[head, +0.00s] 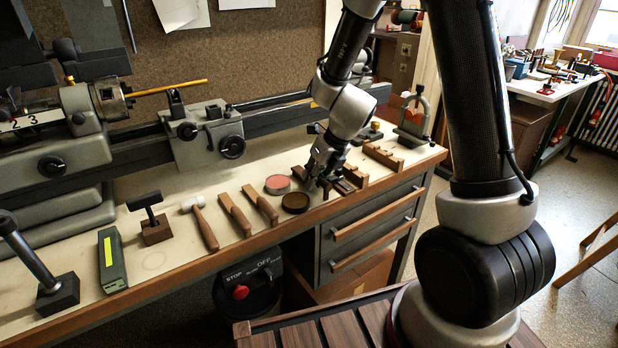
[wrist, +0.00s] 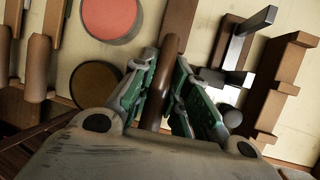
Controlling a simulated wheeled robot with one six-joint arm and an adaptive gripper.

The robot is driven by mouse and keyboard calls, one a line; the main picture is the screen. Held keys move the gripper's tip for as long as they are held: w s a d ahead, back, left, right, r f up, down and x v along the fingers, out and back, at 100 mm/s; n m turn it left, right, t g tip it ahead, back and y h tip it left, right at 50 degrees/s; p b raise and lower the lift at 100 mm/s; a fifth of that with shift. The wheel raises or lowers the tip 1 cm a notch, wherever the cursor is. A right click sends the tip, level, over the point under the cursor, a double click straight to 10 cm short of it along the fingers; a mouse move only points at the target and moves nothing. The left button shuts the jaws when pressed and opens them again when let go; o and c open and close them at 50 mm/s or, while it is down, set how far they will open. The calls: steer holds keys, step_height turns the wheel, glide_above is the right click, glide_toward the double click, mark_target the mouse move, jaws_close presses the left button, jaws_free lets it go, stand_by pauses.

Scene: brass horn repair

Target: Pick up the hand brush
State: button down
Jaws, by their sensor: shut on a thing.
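My gripper (head: 322,180) is low over the front of the workbench. In the wrist view its green-padded fingers (wrist: 160,100) are shut on the brown wooden handle of the hand brush (wrist: 157,96), one finger on each side. The wider brown part of the brush runs away to the top of that view and leaves the frame. Its bristles are not visible. In the head view my gripper and wrist hide most of the brush. I cannot tell whether it still touches the bench top.
A tin with a pink face (head: 278,184) and a dark brown round tin (head: 295,202) lie close left of my gripper. Wooden-handled tools (head: 233,214) and a small hammer (head: 201,222) lie further left. A notched wooden rest (head: 383,157) stands right. A lathe (head: 205,133) runs behind.

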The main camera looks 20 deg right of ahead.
step_height(320, 180, up, 10)
steer(key=shift+r, duration=0.1)
stand_by(0.4)
